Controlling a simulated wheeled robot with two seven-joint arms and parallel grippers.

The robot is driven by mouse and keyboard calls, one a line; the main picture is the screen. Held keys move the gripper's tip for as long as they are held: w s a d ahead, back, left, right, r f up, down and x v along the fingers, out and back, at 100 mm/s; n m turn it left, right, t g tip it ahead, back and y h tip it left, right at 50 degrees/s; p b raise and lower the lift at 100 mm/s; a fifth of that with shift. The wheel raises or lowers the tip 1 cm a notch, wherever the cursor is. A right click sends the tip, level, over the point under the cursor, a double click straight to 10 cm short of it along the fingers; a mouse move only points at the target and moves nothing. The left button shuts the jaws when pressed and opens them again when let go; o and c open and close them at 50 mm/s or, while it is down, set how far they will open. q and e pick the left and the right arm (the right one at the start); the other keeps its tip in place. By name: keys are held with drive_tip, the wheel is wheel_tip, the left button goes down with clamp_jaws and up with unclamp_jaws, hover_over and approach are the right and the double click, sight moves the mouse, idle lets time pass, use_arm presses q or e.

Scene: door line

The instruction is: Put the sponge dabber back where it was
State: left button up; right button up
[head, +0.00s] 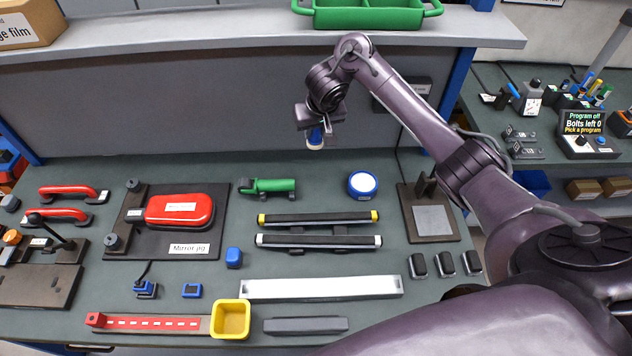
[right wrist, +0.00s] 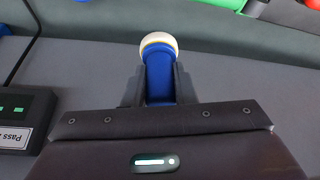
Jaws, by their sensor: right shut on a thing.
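The sponge dabber (head: 315,137) has a blue handle and a pale, rounded tip. My right gripper (head: 318,122) is shut on it and holds it above the back part of the bench, in front of the grey back panel. In the right wrist view the dabber (right wrist: 158,72) stands between the two fingers of my right gripper (right wrist: 160,90), its pale tip pointing away from the palm. A round blue pot (head: 362,184) with a white top stands on the bench, below and right of the dabber in the head view. My left gripper is not in view.
A red mirror housing (head: 180,209) lies on a dark jig at left. A green-handled tool (head: 267,187), two dark bars (head: 318,218) and a yellow cup (head: 231,319) are on the bench. A green tray (head: 368,14) stands on the shelf above. Bare bench lies around the blue pot.

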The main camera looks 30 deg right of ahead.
drive_tip(key=shift+f, duration=0.25)
drive_tip(key=f+b, duration=0.4)
drive_tip(key=f, duration=0.1)
drive_tip(key=f+b, duration=1)
drive_tip(key=shift+d+f, duration=0.2)
drive_tip(key=shift+d, duration=0.05)
wheel_tip(320, 180, down, 3)
drive_tip(key=shift+f+b, duration=0.2)
drive_tip(key=shift+b, duration=0.65)
drive_tip(key=shift+f, duration=0.35)
drive_tip(key=shift+f, duration=0.15)
drive_tip(key=o, duration=1)
